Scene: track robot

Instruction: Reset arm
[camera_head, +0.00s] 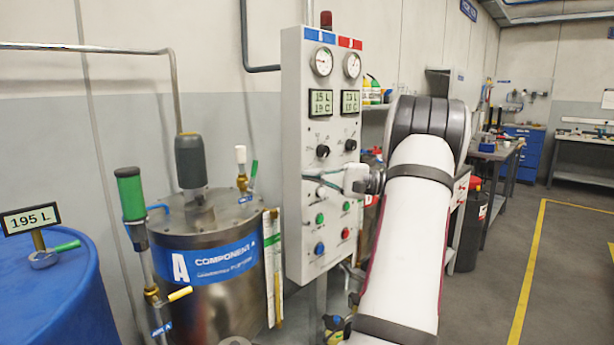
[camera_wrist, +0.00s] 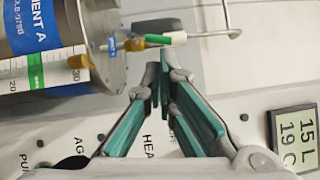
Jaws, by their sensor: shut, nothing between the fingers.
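My arm rises from the bottom right in the head view, bends over at a dark elbow and reaches left. My gripper (camera_head: 320,184) is small there, in front of the lower half of the grey control panel (camera_head: 294,235). In the wrist view my gripper (camera_wrist: 158,82) shows its green-padded fingers drawn together at the tips, with nothing between them. The panel (camera_wrist: 235,98) lies behind the fingers there, with its display (camera_wrist: 294,140) reading 15 L and 19 C at the right. I cannot tell whether the fingertips touch anything.
A steel Component A tank (camera_head: 212,300) stands left of the panel, with a green-handled valve pipe (camera_head: 131,195) beside it. A blue barrel (camera_head: 60,300) is at the far left. Floor at right is clear.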

